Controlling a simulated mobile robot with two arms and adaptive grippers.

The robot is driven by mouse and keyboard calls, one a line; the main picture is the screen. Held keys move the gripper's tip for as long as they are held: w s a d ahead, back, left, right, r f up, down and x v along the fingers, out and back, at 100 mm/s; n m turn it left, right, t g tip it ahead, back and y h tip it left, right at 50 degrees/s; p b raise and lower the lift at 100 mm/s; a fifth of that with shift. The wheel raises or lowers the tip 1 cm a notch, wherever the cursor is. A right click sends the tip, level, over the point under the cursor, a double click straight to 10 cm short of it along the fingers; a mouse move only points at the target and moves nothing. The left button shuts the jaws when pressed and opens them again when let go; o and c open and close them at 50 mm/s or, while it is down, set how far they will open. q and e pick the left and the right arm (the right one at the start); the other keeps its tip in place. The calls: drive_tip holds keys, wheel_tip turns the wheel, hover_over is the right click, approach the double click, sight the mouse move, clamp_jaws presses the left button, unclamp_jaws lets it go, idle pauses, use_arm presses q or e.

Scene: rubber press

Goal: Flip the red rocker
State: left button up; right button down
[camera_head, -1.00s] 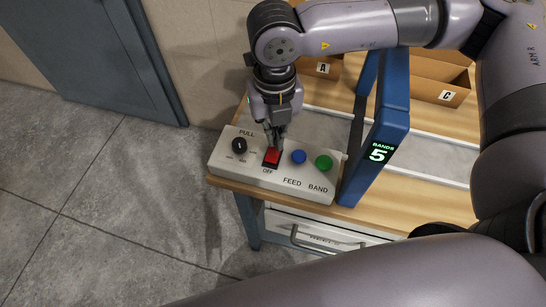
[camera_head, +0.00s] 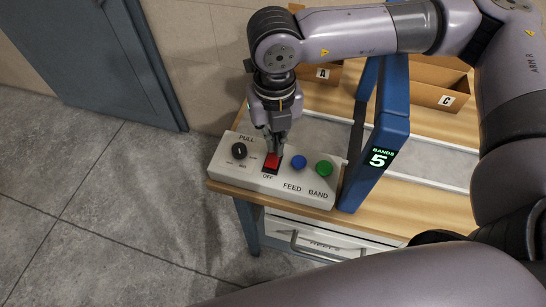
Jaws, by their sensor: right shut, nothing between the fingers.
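The red rocker (camera_head: 271,161) sits in a black frame on the white control panel (camera_head: 229,172), with the word OFF printed below it. My right gripper (camera_head: 275,149) points down with its fingers shut and empty. Its fingertips are at the upper edge of the rocker, and I cannot tell whether they touch it. The fingers hide part of the rocker's far end. My left gripper is not in view.
A black PULL knob (camera_head: 239,151) is left of the rocker. A blue button (camera_head: 298,162) and a green button (camera_head: 324,168) are to the right. A blue frame (camera_head: 384,130) with a display reading 5 stands beside the panel. Bins A and C are behind.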

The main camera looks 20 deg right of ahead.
sight(275, 158)
drive_tip(key=shift+f+b, duration=0.9)
drive_tip(key=shift+b, duration=0.1)
idle(0.8)
drive_tip(key=shift+s+f+b, duration=0.2)
drive_tip(key=shift+f+b, duration=0.35)
drive_tip(key=shift+f, duration=0.1)
drive_tip(key=shift+s+f+b, duration=0.2)
drive_tip(key=shift+f+b, duration=1.15)
drive_tip(key=shift+b, duration=0.25)
idle(0.5)
drive_tip(key=shift+d+r+p, duration=0.1)
drive_tip(key=shift+r+p, duration=1.25)
drive_tip(key=shift+r, duration=1.85)
drive_tip(key=shift+w+r, duration=0.1)
drive_tip(key=shift+r, duration=0.2)
drive_tip(key=shift+w+a+r, duration=0.2)
drive_tip(key=shift+a, duration=0.2)
drive_tip(key=shift+d+r+p, duration=0.15)
drive_tip(key=shift+d+p, duration=0.15)
drive_tip(key=shift+d, duration=0.05)
drive_tip(key=shift+a, duration=0.15)
